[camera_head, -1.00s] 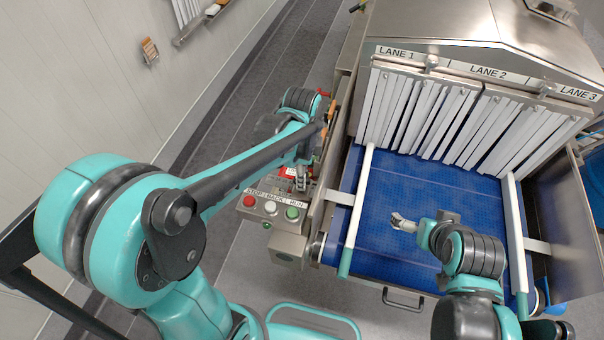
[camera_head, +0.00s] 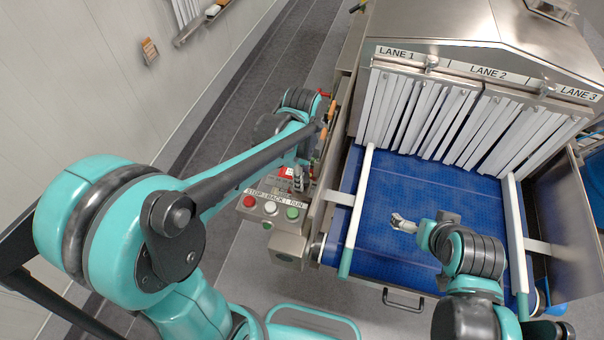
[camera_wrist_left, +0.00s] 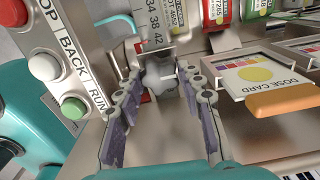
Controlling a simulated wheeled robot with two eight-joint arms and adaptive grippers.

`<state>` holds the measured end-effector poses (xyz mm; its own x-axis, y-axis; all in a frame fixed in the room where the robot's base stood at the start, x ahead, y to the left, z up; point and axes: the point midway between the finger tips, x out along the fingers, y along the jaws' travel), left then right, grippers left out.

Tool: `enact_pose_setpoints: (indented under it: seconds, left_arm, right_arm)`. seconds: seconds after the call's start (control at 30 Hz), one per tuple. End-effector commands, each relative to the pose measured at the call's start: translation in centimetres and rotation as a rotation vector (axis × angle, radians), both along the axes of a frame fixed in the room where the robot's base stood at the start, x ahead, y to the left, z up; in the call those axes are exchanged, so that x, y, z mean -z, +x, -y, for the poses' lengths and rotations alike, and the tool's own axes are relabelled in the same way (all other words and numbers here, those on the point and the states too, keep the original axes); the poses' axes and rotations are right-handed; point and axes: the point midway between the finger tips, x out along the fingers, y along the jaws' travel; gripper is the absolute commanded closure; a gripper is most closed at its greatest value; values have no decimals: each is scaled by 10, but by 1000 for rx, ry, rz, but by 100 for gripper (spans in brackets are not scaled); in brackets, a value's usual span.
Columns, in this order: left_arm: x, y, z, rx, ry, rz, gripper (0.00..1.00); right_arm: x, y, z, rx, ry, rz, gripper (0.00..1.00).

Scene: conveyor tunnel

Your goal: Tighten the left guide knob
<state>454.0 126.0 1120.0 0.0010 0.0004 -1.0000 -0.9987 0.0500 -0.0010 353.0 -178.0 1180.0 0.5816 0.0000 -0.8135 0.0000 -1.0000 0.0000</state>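The left guide knob (camera_wrist_left: 158,80) is a small grey lobed knob at the front of a metal bracket, in the upper middle of the left wrist view. A number scale stands just behind it. My left gripper (camera_wrist_left: 162,78) has its fingers apart, one on each side of the knob, with the tips level with it. I see a narrow gap beside the knob, at least on the right. In the head view my left gripper (camera_head: 298,180) is small and partly hidden by its own arm. My right gripper (camera_head: 403,223) hangs over the blue belt, holding nothing visible; its finger opening is too small to judge.
A button box with stop, back and run buttons (camera_head: 271,208) sits close to my left gripper. A dose card holder (camera_wrist_left: 255,75) and coloured labelled items (camera_wrist_left: 180,14) are near. White guide rails (camera_head: 357,205) flank the blue belt (camera_head: 385,255); strip curtains (camera_head: 420,110) hang behind.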

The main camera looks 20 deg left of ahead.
Motion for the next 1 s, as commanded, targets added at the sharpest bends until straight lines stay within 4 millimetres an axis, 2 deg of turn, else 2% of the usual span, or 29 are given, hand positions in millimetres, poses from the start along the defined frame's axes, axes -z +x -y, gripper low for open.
enact_pose_setpoints:
  seconds: [0.07,0.33,0.47,0.57,0.8,1.0]
  left_arm:
    - [0,0,0,0,0,0,43]
    - [0,0,0,-1,0,-1,43]
    - [-8,0,0,-1,0,-1,43]
    - [-24,-1,0,-1,0,-1,43]
    - [-77,0,0,-1,0,-1,43]
    - [-109,0,0,-1,0,0,43]
  right_arm:
    - [0,0,0,0,0,0,0]
    - [0,0,0,0,0,0,0]
    - [0,0,0,0,0,0,0]
    - [0,0,0,0,0,0,0]
    - [0,0,0,0,0,0,0]
    - [0,0,0,0,0,0,0]
